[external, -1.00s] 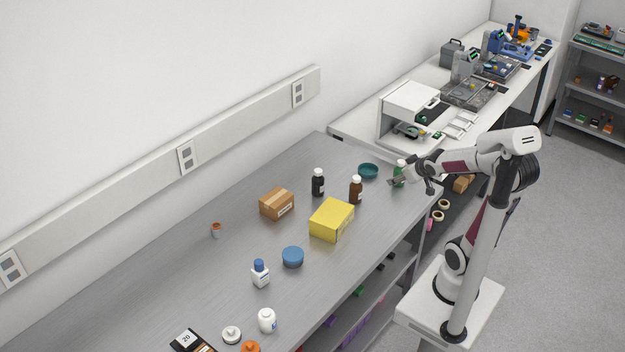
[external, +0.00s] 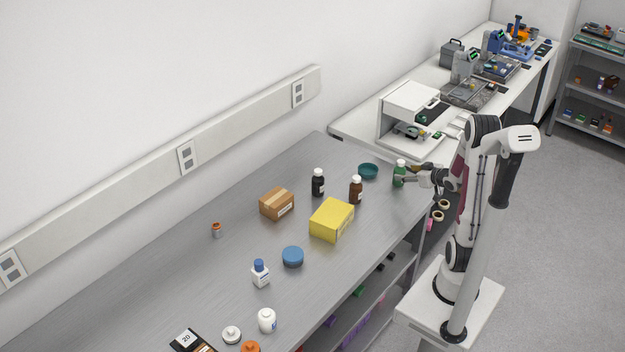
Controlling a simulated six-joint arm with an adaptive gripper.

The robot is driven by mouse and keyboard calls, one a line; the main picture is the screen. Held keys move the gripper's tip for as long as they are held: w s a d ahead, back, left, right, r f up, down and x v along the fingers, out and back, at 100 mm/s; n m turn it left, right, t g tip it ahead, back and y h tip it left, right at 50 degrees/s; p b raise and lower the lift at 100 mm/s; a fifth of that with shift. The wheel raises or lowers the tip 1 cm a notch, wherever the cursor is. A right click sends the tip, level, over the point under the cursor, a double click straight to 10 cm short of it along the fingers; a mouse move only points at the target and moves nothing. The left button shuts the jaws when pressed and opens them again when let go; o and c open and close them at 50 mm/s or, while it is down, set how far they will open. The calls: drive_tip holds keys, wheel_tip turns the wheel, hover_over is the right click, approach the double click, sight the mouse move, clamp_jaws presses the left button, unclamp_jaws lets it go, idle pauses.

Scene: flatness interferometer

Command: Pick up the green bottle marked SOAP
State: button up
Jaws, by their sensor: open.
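The green bottle (external: 399,176) with a white cap stands upright near the right end of the grey bench. Its marking is too small to read. My gripper (external: 405,175) is open and reaches in from the right at the bottle's height, with its fingers at the bottle's right side. I cannot tell whether the fingers touch it or sit around it.
A teal bowl (external: 368,171) is just left of the green bottle. A brown bottle (external: 356,190), a black bottle (external: 318,183), a yellow box (external: 332,220) and a cardboard box (external: 277,204) stand further left. The bench (external: 390,210) is clear in front of the bottle.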

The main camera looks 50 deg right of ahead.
sight(404, 173)
drive_tip(key=shift+s+d+f+m+t, duration=0.3)
drive_tip(key=shift+s+d+f+t, duration=0.3)
drive_tip(key=shift+f, duration=0.15)
drive_tip(key=shift+w+y, duration=0.1)
drive_tip(key=shift+y, duration=0.2)
drive_tip(key=shift+x, duration=1.25)
drive_tip(key=shift+w+d, duration=0.1)
drive_tip(key=shift+x, duration=2.45)
drive_tip(key=shift+d, duration=0.2)
drive_tip(key=c, duration=1.3)
